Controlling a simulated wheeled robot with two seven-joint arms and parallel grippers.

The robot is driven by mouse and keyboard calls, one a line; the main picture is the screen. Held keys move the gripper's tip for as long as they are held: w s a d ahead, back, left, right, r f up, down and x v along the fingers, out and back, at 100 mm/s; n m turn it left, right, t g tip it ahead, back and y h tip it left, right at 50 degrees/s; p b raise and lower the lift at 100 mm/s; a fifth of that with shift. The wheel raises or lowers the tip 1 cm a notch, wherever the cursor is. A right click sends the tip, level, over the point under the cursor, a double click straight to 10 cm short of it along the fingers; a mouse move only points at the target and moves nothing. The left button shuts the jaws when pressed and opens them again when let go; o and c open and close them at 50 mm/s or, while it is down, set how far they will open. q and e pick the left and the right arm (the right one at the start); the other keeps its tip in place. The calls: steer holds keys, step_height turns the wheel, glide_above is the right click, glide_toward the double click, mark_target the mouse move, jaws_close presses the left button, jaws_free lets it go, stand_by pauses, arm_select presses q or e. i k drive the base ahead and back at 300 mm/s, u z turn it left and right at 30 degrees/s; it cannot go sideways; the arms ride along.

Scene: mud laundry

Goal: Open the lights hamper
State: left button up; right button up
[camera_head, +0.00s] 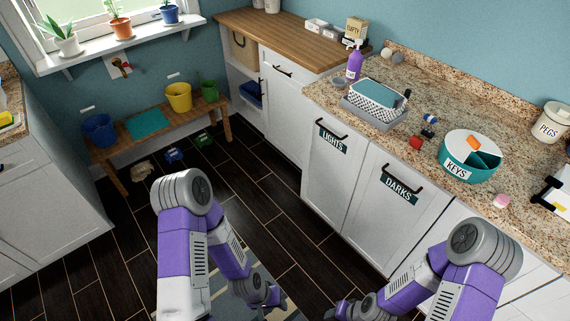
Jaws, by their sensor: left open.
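The lights hamper (325,175) is a white tilt-front panel under the granite counter, with a dark "LIGHTS" label (331,140) and a black bar handle (332,128) near its top. It looks shut, flush with its neighbour. My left gripper (274,298) is open, low over the floor mat, in front of and well below the hamper, touching nothing that I can see. My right gripper (334,313) is at the bottom edge, partly cut off, and I cannot tell its jaw state. Both are apart from the handle.
The darks hamper (388,210), with its own handle, is just right of the lights one. The granite counter (408,138) above holds a basket (378,94), a purple bottle (354,64) and a keys tray (470,150). A wooden bench (160,128) stands left; dark floor between is mostly clear.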

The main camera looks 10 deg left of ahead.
mark_target(335, 151)
steer(key=u, duration=0.35)
steer(key=i, duration=0.95)
steer(key=u, duration=0.15)
